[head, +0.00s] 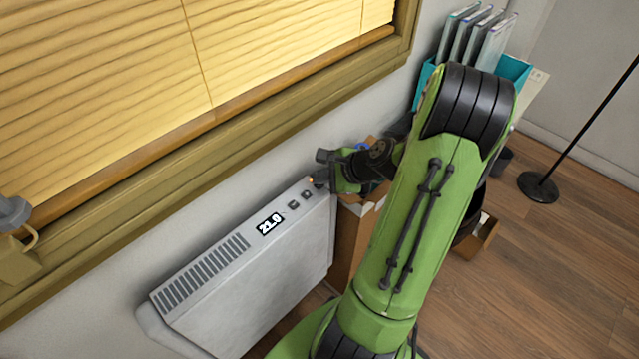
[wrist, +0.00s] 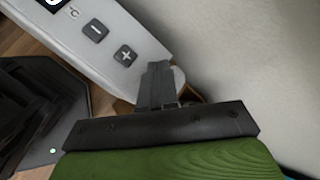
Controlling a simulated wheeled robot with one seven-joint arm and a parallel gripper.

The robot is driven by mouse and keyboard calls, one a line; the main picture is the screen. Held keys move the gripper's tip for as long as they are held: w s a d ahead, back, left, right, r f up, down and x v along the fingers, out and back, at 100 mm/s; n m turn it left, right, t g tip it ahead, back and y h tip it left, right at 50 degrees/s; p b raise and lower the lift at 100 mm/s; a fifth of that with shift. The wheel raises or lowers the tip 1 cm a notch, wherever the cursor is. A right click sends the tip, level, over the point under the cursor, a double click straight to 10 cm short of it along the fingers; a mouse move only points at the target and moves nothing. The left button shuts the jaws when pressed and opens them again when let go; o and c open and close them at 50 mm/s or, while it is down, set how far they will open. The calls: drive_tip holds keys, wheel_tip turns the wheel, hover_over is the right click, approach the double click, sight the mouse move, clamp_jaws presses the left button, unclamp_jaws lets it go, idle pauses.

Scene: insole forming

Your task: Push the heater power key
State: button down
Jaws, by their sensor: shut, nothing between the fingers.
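The white heater (head: 255,285) stands against the wall below the window. Its top panel has a display (head: 269,224) and two dark keys, the minus key (wrist: 96,30) and the plus key (wrist: 125,56). A small orange glow (head: 311,180) shows at the panel's right end, right beside my fingertips. My gripper (head: 319,184) is shut and empty, over that right end. In the wrist view, its fingers (wrist: 157,72) lie over the panel's end, past the plus key. The power key's face is not clearly visible there; whether the fingertips touch it I cannot tell.
A cardboard box (head: 347,240) stands right of the heater, beneath my gripper. The window sill (head: 230,130) runs along the wall above. A teal holder with binders (head: 512,68) is at the back right. A lamp base (head: 538,187) stands on the open wooden floor.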

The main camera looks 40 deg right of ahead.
sight(322, 187)
drive_tip(key=shift+f, duration=0.1)
drive_tip(key=shift+r+p, duration=0.6)
drive_tip(key=shift+p, duration=0.05)
wheel_tip(322, 187, up, 6)
drive_tip(key=p, duration=0.6)
idle(0.4)
